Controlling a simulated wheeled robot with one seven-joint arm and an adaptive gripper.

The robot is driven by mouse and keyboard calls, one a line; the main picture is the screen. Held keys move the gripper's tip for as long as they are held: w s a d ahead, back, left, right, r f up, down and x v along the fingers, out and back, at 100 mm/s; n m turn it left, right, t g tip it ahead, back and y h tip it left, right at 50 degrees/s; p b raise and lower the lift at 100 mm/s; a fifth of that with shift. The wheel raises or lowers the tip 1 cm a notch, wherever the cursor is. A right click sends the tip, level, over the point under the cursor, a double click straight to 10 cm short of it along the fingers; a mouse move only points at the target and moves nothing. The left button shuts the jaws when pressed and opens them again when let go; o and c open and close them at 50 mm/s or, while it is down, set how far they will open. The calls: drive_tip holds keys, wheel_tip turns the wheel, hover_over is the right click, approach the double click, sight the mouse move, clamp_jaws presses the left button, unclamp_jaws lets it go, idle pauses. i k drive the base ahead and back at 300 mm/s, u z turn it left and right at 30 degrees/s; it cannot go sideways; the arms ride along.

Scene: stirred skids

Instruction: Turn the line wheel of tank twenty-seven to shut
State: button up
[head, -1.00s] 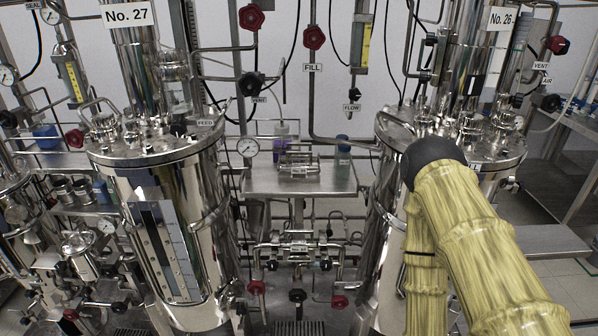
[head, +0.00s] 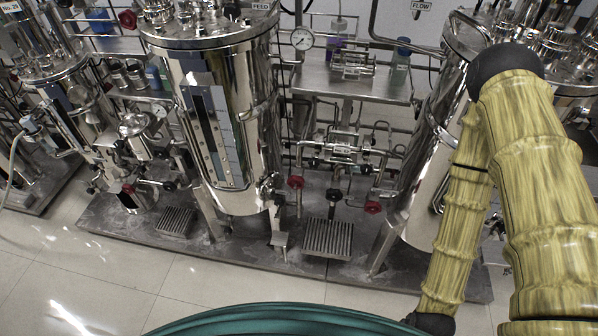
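Tank twenty-seven (head: 258,110) is the shiny steel vessel left of centre, with a dark sight strip on its front. Its number plate is out of the picture now. Low to its right, pipework between the two tanks carries a red wheel (head: 296,182), a black wheel (head: 333,195) and another red wheel (head: 373,207). A small label plate (head: 343,150) there is too small to read. I cannot tell which wheel is the line wheel, or how far any is turned. My arm in its yellow sleeve hangs at the right; my gripper is out of view.
The right tank (head: 418,160) is partly behind my arm. A dark skid base with grates (head: 328,238) lies below. Tiled floor (head: 110,270) is clear at the front left.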

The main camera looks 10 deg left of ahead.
sight(294, 179)
drive_tip(key=z, duration=2.75)
drive_tip(key=k, duration=1.3)
drive_tip(key=u, duration=2.7)
